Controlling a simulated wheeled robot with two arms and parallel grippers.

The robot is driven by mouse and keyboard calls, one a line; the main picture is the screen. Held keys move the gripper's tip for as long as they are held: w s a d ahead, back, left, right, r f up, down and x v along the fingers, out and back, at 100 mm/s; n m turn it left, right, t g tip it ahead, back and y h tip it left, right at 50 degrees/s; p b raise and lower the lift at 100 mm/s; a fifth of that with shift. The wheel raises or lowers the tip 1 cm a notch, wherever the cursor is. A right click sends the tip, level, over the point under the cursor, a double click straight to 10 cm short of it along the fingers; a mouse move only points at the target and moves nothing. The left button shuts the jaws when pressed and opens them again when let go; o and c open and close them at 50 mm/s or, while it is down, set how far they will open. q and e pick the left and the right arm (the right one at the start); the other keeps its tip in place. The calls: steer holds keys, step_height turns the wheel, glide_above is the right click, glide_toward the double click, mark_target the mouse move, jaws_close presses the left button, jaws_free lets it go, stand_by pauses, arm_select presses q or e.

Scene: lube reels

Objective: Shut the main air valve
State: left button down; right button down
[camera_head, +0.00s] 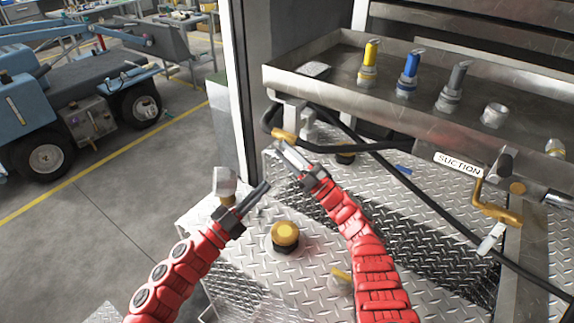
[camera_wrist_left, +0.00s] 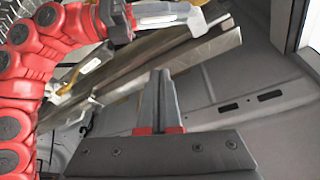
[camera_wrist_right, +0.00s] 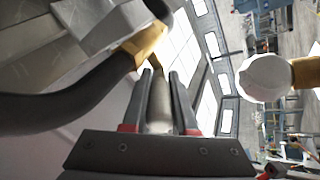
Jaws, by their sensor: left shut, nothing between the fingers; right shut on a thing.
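A brass valve (camera_head: 284,136) joins black hoses beneath the left end of the steel tray. It also shows in the right wrist view (camera_wrist_right: 150,45), and a pale lever (camera_wrist_right: 160,105) extends from it between my right gripper's fingers. My right gripper (camera_head: 292,158) is shut on this lever; the fingers cover part of it. My left gripper (camera_head: 262,188) is shut and empty, lower left of the right one, above the tread-plate deck. Its closed fingers also show in the left wrist view (camera_wrist_left: 160,98). The frames carry no readable label on the brass valve.
A steel tray (camera_head: 330,82) with several coloured fittings stands above. A second brass valve (camera_head: 495,210) by the SUCTION label (camera_head: 459,164) is at right. A gold-capped filler (camera_head: 285,236) sits between my arms. A black hose (camera_head: 430,205) crosses the deck (camera_head: 440,235).

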steer(key=shift+f, duration=0.15)
arm_select(q)
steer(key=w+d, duration=0.6)
steer(key=w, duration=0.3)
steer(key=shift+w+d, duration=0.25)
steer(key=shift+d, duration=0.1)
